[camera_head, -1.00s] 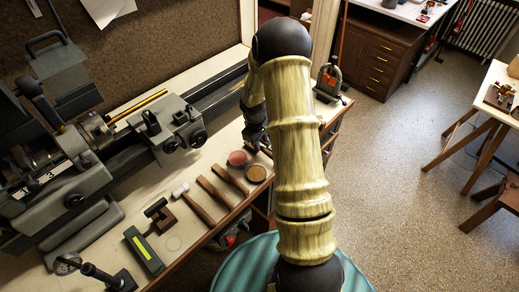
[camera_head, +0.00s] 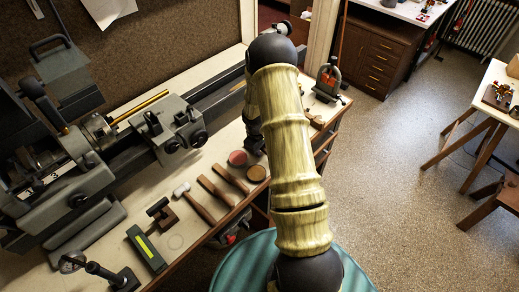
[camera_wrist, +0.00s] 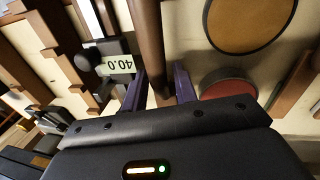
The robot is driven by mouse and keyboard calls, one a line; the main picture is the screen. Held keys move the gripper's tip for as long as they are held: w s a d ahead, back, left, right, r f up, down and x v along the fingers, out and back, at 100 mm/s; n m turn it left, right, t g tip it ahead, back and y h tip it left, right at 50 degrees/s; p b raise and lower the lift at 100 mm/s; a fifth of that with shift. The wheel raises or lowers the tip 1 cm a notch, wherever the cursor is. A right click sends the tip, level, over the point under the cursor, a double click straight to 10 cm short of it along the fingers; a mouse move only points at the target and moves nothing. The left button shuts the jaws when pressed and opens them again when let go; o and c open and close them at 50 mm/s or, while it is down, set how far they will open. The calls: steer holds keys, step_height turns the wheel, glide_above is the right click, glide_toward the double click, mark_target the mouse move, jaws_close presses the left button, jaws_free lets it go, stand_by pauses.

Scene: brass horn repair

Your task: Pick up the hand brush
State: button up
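In the wrist view a long brown wooden handle (camera_wrist: 149,40) runs down between the two purple fingers of my gripper (camera_wrist: 160,88). It looks like the hand brush's handle; no bristles show, so I cannot be sure. The fingers stand apart on either side of it, with small gaps, so my gripper is open. In the head view my gripper (camera_head: 255,144) is low over the bench, just beyond the round tins and mostly behind my arm. My arm hides the handle there.
A red tin (camera_head: 238,158) and a tan tin (camera_head: 256,173) lie close beside my gripper. Wooden-handled tools (camera_head: 215,190) lie to the left. A lathe (camera_head: 170,130) stands behind. A small red-and-grey device (camera_head: 328,78) stands at the bench's far end. A grey device reading 40.0 (camera_wrist: 116,64) is near the fingers.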

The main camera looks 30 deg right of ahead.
jaws_close()
stand_by(0.3)
step_height(320, 180, up, 10)
steer(key=shift+r+b, duration=0.1)
steer(key=shift+b, duration=0.75)
